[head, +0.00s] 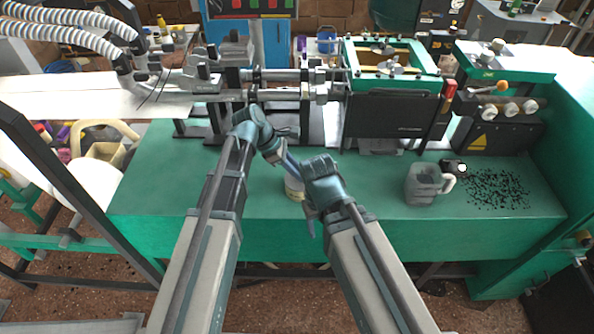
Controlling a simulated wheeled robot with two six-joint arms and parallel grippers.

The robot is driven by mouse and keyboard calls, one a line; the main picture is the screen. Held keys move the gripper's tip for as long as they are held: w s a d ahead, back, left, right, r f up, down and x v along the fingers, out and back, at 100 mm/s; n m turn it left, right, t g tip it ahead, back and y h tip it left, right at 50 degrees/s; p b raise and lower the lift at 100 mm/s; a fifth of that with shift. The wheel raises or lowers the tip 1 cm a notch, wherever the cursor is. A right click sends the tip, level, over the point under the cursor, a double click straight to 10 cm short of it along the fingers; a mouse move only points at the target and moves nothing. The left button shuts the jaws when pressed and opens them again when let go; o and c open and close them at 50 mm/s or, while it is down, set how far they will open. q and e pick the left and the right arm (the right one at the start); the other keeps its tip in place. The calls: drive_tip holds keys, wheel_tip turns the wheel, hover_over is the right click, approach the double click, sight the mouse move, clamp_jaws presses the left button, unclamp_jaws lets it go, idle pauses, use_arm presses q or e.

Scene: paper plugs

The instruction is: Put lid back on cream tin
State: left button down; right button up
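A small cream-coloured tin (293,188) stands on the green bench top, at its middle near the front. Its right side is hidden behind my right wrist. My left gripper (284,158) is just above and behind the tin, pointing down and to the right. My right gripper (310,218) is at the right of the tin, close to it or touching; I cannot tell which. The fingers of both grippers are small and partly covered by my wrists, so their opening is unclear. I cannot make out a lid.
A grey mug-like jug (422,186) stands on the bench to the right, beside scattered black granules (497,189). A green-framed machine (395,110) runs along the back of the bench. The bench top (165,185) is clear at the left.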

idle(0.4)
use_arm(q)
drive_tip(key=shift+c, duration=1)
unclamp_jaws()
drive_tip(key=shift+r+p, duration=3.5)
clamp_jaws()
